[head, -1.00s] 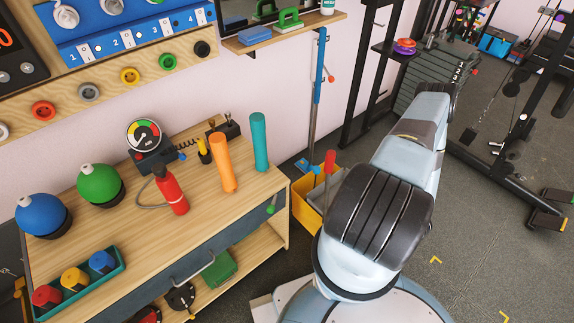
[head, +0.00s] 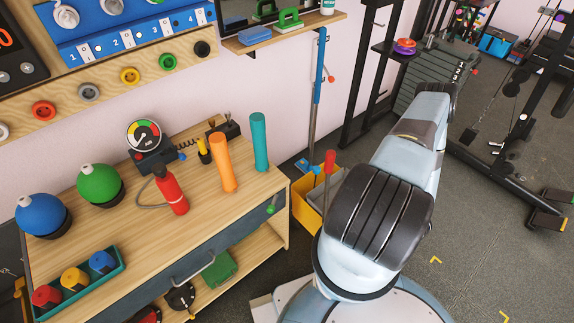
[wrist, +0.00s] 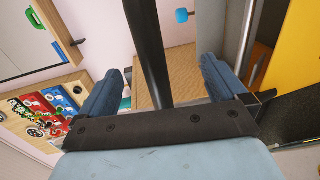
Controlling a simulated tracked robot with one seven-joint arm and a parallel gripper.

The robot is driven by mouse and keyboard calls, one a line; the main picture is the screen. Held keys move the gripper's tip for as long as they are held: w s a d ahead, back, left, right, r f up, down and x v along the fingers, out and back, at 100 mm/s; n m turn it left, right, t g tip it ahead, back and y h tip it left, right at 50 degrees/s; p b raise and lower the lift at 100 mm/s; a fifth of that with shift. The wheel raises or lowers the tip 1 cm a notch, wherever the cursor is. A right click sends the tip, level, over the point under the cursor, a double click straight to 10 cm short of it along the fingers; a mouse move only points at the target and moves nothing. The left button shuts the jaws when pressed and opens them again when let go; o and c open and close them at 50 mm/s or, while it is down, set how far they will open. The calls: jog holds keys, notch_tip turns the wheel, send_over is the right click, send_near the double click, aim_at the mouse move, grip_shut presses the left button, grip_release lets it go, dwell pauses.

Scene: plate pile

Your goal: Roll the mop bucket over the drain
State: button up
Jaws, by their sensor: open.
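The yellow mop bucket (head: 304,212) stands on the floor by the right end of the wooden bench, partly hidden behind my arm. A lever with a red grip (head: 330,160) rises from it. My gripper is hidden in the head view. In the wrist view my gripper (wrist: 161,70) is open, with its two blue fingers apart. A dark post (wrist: 148,50) shows between the fingers; I cannot tell whether it touches them. A yellow surface (wrist: 295,55) at the right of the wrist view may be the bucket. I cannot make out a drain.
The wooden bench (head: 130,235) carries a red extinguisher-like bottle, cylinders and balls. A black rack (head: 375,70) and gym frame (head: 490,165) stand behind. Yellow corner marks (head: 435,260) lie on open floor at lower right.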

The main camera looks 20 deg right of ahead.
jog(key=v, duration=1)
dwell(0.8)
